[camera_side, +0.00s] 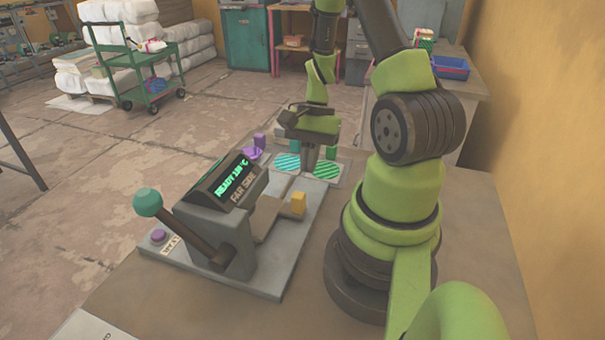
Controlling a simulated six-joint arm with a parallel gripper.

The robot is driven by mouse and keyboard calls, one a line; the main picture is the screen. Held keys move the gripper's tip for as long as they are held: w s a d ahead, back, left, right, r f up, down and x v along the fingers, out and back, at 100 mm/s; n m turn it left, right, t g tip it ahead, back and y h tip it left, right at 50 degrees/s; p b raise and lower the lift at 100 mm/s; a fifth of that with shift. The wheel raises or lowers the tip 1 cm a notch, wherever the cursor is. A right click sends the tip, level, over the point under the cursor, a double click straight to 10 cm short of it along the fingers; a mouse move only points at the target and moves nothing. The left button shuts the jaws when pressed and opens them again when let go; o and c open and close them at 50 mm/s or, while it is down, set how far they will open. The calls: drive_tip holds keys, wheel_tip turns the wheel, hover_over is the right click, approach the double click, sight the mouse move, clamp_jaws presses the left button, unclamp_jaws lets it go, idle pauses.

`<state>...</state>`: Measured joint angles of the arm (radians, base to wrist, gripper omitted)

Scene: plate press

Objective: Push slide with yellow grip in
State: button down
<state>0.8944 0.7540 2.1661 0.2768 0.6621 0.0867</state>
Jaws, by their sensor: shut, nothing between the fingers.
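The slide with the yellow grip (298,202) sits on the grey base of the press (228,212). The yellow grip stands upright at the right side of the press, and part of the slide is hidden under the press body. My gripper (309,166) points down behind the yellow grip, between two striped round pads. It is shut and empty, and apart from the yellow grip in the picture. The press has a dark lever with a teal ball (147,202) leaning to the left, and a display reading "READY" in green.
A teal striped pad (287,163) and a green striped pad (327,170) lie beside my gripper. A purple piece (252,153) and green blocks stand near them. A purple button (158,237) is at the base's front left. The table right of the press is partly bare.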

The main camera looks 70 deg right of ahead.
sight(295, 197)
drive_tip(key=shift+a+f, duration=0.15)
drive_tip(key=shift+a, duration=0.9)
drive_tip(key=shift+a+f, duration=0.1)
drive_tip(key=shift+a, duration=0.95)
drive_tip(key=shift+a, duration=2.1)
